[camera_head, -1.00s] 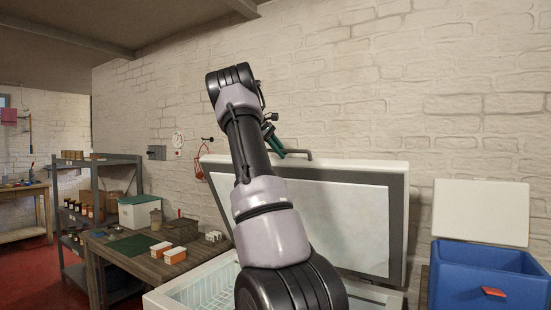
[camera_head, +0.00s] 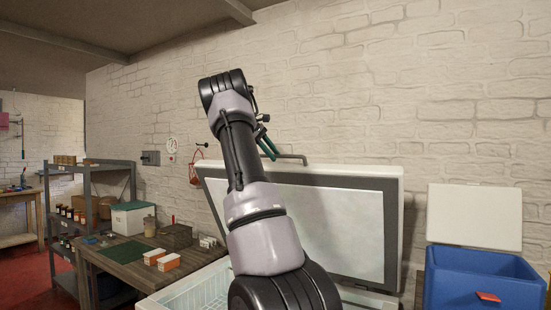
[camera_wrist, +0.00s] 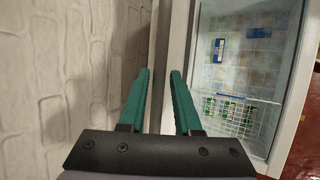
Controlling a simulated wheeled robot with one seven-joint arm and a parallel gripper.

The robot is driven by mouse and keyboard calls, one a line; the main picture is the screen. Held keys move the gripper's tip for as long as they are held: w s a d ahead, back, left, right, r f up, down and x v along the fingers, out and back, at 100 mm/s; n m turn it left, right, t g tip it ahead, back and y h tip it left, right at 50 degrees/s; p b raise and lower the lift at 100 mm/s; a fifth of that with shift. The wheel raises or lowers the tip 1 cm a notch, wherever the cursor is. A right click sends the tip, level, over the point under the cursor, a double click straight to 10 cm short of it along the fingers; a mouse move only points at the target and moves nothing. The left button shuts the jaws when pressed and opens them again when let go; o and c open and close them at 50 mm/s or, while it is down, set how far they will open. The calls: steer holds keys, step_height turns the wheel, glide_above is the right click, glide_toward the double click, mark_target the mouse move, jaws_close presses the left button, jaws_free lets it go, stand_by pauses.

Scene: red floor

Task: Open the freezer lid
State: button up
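The white chest freezer (camera_head: 185,298) stands in front of me, and its lid (camera_head: 345,235) is raised, tilted back near the brick wall with the inner panel facing me. A grey bar handle (camera_head: 290,157) shows at the lid's top edge. My gripper (camera_head: 270,149) is beside the left end of this handle; its green fingers are parted. In the wrist view my gripper (camera_wrist: 160,72) shows a gap between its fingertips, with the lid's edge behind them. I cannot tell whether the fingers touch the handle. The freezer interior (camera_wrist: 235,65) is uncovered, with packages and a wire basket (camera_wrist: 230,115).
A wooden table (camera_head: 125,268) with small boxes stands left of the freezer, with a shelf (camera_head: 90,168) behind it. A blue cooler (camera_head: 470,280) with a raised white lid (camera_head: 475,215) is at the right. The brick wall is close behind the freezer lid.

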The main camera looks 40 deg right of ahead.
steer(key=v, duration=0.8)
steer(key=shift+a+r, duration=0.25)
steer(key=shift+r, duration=0.05)
steer(key=s+a+f+m+t+y, duration=0.1)
steer(key=s+a+f+t+y, duration=0.15)
steer(key=s+a, duration=0.5)
steer(key=s+a+f+m+t+y, duration=0.1)
steer(key=s+a+t+y, duration=0.2)
steer(key=a, duration=0.7)
steer(key=s+a+f+m+t+y, duration=0.1)
steer(key=s+a+m+t+y, duration=0.1)
steer(key=s+a, duration=0.55)
steer(key=s+a+f+m+t+y, duration=0.1)
steer(key=s+a+f, duration=0.3)
steer(key=s+a, duration=0.2)
steer(key=s+a+f+m+t+y, duration=0.1)
steer(key=s+a+f, duration=0.4)
steer(key=a, duration=0.4)
steer(key=shift+s+a+f+m, duration=0.3)
steer(key=shift+s+m, duration=0.1)
steer(key=shift+s, duration=0.1)
steer(key=shift+d+y, duration=0.15)
steer(key=shift+y, duration=0.1)
